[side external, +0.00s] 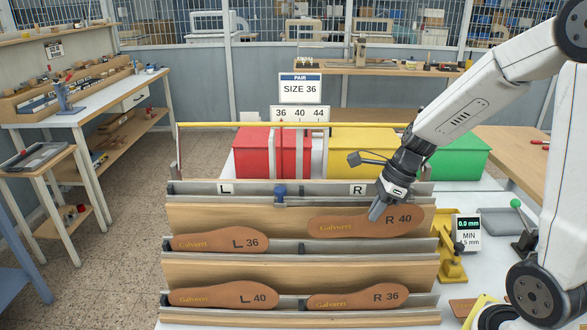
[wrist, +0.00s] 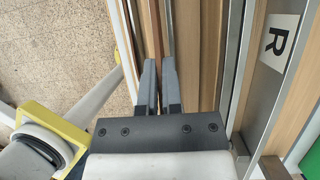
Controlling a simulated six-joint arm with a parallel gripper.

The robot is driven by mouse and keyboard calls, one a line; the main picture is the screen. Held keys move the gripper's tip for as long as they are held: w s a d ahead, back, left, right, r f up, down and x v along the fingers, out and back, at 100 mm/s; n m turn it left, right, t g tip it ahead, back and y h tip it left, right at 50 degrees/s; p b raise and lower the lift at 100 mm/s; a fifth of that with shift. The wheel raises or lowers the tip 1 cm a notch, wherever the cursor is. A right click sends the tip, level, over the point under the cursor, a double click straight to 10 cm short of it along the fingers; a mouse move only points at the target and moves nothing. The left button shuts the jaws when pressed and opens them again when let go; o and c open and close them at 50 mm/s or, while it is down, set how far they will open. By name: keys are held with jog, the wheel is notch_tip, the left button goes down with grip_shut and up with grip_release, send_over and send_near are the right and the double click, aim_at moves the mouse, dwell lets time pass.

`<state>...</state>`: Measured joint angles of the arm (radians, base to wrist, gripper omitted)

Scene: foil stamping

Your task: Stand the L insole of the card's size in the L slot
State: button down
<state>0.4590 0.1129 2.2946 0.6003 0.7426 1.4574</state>
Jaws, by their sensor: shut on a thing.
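My gripper (side external: 376,212) is shut on the brown R 40 insole (side external: 340,222), gripping its upper edge. This insole is higher than the L 36 insole (side external: 215,241), which stands at the left of the same upper rack row. In the wrist view my gripper (wrist: 159,75) points at the thin brown edge of the insole (wrist: 167,30). The L 40 insole (side external: 222,295) and R 36 insole (side external: 357,296) stand in the lower row. The card (side external: 300,88) reads PAIR SIZE 36. The rail at the back has an L label (side external: 226,189) and an R label (side external: 357,189); no insole shows in the L slot.
A blue knob (side external: 280,193) sits between the labels. A gauge (side external: 467,232) reading 0.0 mm stands at the right.

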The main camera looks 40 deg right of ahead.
aim_at(367, 236)
jog(key=shift+f, duration=2.55)
jog(key=c, duration=0.7)
grip_release()
jog(key=shift+r, duration=0.1)
jog(key=shift+r, duration=4.4)
